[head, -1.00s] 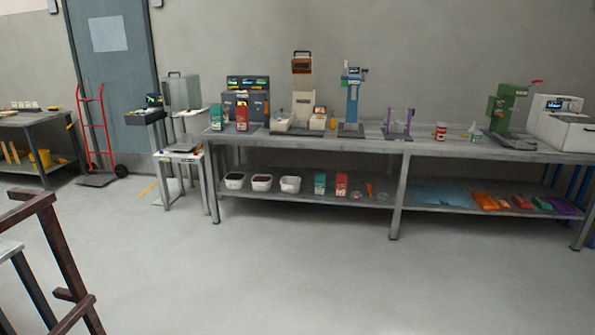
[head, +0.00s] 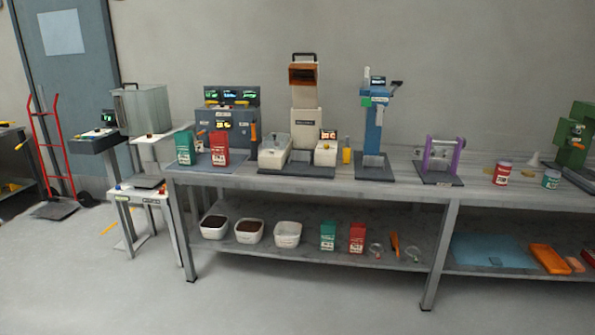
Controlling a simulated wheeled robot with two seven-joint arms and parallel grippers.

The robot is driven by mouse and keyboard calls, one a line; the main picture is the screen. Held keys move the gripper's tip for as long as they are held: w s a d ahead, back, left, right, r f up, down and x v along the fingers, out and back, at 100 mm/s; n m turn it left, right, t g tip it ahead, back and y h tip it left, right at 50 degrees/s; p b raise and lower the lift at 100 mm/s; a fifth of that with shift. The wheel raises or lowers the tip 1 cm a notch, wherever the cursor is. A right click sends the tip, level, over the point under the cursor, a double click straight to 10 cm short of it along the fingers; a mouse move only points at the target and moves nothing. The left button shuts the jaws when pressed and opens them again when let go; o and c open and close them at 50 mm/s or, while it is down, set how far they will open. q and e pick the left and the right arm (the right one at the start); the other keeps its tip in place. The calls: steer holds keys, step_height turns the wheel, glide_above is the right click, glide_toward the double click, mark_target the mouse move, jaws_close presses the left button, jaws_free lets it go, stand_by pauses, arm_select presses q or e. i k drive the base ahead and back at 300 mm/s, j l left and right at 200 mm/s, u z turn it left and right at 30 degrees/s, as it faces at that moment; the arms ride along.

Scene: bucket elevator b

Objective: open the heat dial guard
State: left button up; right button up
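I cannot make out a heat dial or its guard for certain at this distance. Several machines stand along the long grey bench (head: 400,192). A dark grey machine (head: 222,122) with green-lit displays stands at the left. A tall white and orange bucket elevator (head: 305,118) is right of it. A blue upright machine (head: 374,128) with a small display and a dark lever stands at the middle. A purple-sided frame (head: 458,157) stands on a dark plate, and a green machine (head: 576,137) is cut off at the right edge. Neither of my grippers is in view.
A small white stand (head: 150,200) stands by the bench's left end, near a red hand truck (head: 55,150). The lower shelf holds white tubs (head: 288,235), red and green packs and an orange item (head: 549,259). The floor (head: 330,308) in front is clear.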

mark_target(268, 140)
steer(key=i+u, duration=0.1)
steer(key=i, duration=0.65)
steer(key=i+l+u, duration=0.15)
steer(key=i, duration=0.6)
steer(key=i+j+z, duration=0.2)
steer(key=i+j, duration=0.25)
